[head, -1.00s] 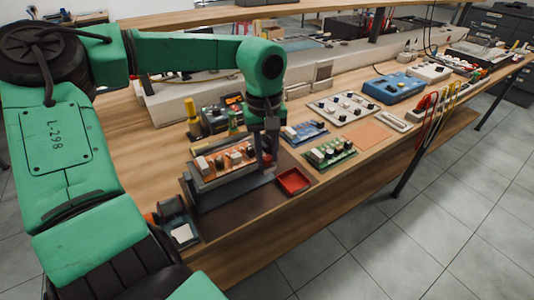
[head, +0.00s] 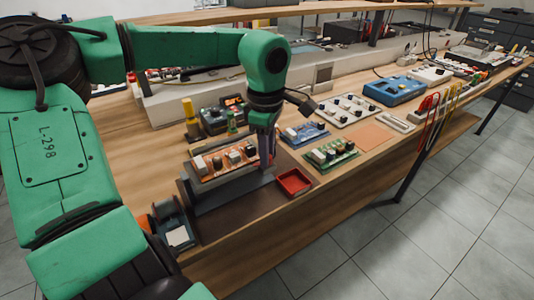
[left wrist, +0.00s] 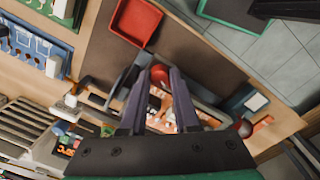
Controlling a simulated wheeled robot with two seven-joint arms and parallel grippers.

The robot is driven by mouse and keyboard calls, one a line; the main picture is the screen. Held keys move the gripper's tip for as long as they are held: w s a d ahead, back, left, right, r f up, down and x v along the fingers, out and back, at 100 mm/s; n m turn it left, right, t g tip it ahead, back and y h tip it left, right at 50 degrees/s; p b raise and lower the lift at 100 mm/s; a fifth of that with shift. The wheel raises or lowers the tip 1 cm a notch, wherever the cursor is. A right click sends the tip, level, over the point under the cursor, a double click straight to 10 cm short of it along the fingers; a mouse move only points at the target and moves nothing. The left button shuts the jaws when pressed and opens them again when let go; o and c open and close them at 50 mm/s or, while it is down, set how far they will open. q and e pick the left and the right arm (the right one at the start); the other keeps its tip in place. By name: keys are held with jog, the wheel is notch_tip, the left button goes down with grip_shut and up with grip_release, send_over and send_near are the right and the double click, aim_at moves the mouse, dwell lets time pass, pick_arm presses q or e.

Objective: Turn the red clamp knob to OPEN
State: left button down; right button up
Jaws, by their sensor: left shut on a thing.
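The red clamp knob (left wrist: 159,78) shows in the left wrist view between the two finger ends. My left gripper (head: 267,168) is shut on it, with one finger on each side (left wrist: 160,73). In the head view the knob is hidden behind the gripper. The gripper points down at the right end of a grey clamp fixture (head: 225,193). An orange circuit board (head: 221,163) with white and dark parts sits in the fixture. I cannot read any OPEN mark. My right gripper is in neither view.
A red tray (head: 294,182) lies right of the fixture on a dark mat. Green (head: 331,153) and blue (head: 304,133) circuit boards stand close by. A spool stand (head: 172,222) is near the front left edge. A yellow-handled tool (head: 190,110) stands behind.

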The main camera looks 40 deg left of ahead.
pick_arm(q)
jog(key=n, duration=0.3)
jog(key=shift+w+b, duration=0.1)
jog(key=shift+b, duration=0.2)
jog(key=shift+n, duration=0.4)
jog(key=c, duration=0.6)
grip_release()
jog(key=shift+c, duration=0.2)
jog(key=shift+r, duration=0.1)
notch_tip(320, 180, up, 14)
jog(key=p, duration=0.1)
jog(key=shift+s+d+r, duration=0.2)
jog(key=shift+s+r, duration=0.05)
jog(key=shift+s, duration=0.05)
jog(key=shift+p, duration=0.3)
